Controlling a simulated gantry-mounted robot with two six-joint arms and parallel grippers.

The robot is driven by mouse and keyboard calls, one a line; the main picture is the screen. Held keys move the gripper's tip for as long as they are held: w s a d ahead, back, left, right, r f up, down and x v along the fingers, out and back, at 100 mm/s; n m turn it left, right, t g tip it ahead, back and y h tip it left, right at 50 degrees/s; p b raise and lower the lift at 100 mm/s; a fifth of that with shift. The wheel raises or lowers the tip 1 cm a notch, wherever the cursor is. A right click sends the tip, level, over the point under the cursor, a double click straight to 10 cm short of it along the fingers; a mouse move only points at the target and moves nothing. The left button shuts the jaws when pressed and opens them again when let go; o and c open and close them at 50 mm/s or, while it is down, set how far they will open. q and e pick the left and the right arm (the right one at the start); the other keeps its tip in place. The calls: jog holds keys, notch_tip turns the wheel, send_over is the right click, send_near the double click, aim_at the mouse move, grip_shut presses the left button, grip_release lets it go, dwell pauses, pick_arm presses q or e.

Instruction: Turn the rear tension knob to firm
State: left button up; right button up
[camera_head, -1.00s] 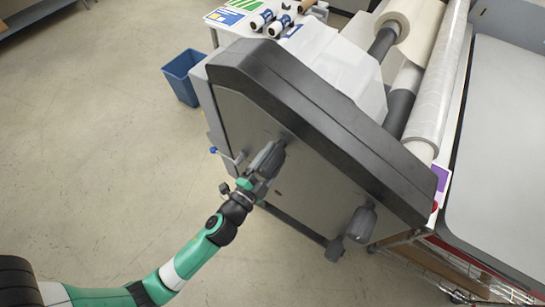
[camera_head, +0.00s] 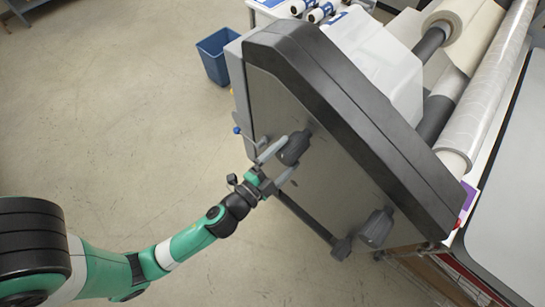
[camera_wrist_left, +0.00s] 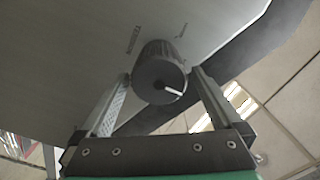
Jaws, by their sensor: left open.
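The laminator's grey side panel (camera_head: 330,180) carries two dark ribbed knobs in the head view. The farther knob (camera_head: 296,150) is by my left gripper (camera_head: 287,157), which is open with one finger on each side of it. The nearer knob (camera_head: 376,228) sits lower right, apart from the gripper. In the left wrist view, a knob (camera_wrist_left: 158,65) stands between the spread fingertips, with a gap to its face. Its white pointer line slants to the lower right. Printing that seems to read TENSION (camera_wrist_left: 134,40) is beside it. My right gripper is not in view.
A black edge cover (camera_head: 340,110) frames the panel. A small lever with a blue tip (camera_head: 237,130) sticks out left of the panel. A blue bin (camera_head: 214,57) stands behind on the floor. Film rolls (camera_head: 490,95) lie at the right. Floor at left is clear.

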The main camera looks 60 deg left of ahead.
pick_arm(q)
jog(key=b+v, duration=0.2)
jog(key=v, duration=0.5)
jog(key=shift+s+b, duration=0.3)
jog(key=shift+b, duration=0.05)
jog(key=shift+d, duration=0.1)
